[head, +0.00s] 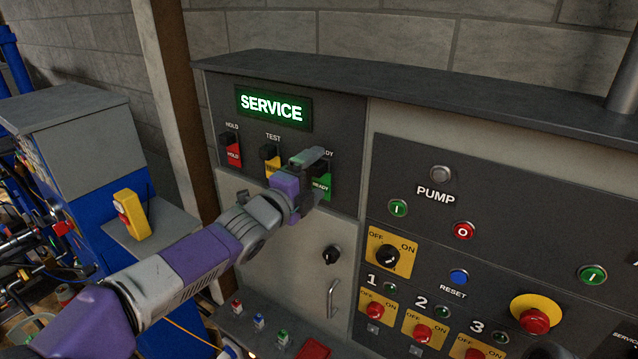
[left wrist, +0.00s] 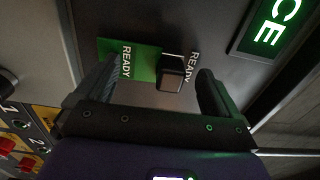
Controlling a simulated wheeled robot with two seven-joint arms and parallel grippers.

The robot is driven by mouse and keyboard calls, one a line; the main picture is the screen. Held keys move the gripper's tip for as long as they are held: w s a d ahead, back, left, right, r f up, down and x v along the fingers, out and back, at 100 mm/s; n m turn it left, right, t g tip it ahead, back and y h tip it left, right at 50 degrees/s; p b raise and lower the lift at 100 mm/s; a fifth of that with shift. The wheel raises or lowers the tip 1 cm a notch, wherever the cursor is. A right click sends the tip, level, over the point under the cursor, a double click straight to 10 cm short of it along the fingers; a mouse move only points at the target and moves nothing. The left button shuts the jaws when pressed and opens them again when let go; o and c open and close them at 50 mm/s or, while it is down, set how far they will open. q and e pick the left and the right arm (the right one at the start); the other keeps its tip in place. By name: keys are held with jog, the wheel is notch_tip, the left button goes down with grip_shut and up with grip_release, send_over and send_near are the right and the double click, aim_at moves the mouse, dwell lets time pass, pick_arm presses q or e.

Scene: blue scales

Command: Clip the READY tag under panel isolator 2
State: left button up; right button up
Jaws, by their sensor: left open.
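The green READY tag (head: 322,183) hangs on the dark upper panel, at the right of a row of three tags. In the left wrist view the READY tag (left wrist: 143,60) and its black clip (left wrist: 171,72) lie between the two fingers. My left gripper (head: 311,178) is open at the tag and partly hides it in the head view; contact cannot be told. Isolator 2 (head: 423,331) is a red knob on a yellow OFF/ON plate at the lower right, with a small grey square fitting (head: 416,350) under it. My right gripper is not in view.
The red HOLD tag (head: 233,155) and yellow TEST tag (head: 271,165) hang to the left, under a lit SERVICE sign (head: 272,107). Isolators 1 (head: 376,309) and 3 (head: 474,354) flank isolator 2. A black knob (head: 331,256) and a metal handle (head: 333,298) stick out below the tags.

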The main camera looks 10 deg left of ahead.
pick_arm(q)
jog(key=shift+f, duration=0.3)
dwell(0.5)
jog(key=shift+c, duration=0.4)
jog(key=shift+r, duration=0.15)
jog(key=c, duration=0.9)
jog(key=shift+f, duration=0.2)
grip_shut()
jog(key=shift+s, duration=0.1)
jog(key=shift+s+a, duration=0.1)
jog(key=shift+v, duration=2.7)
jog(key=shift+r, duration=0.1)
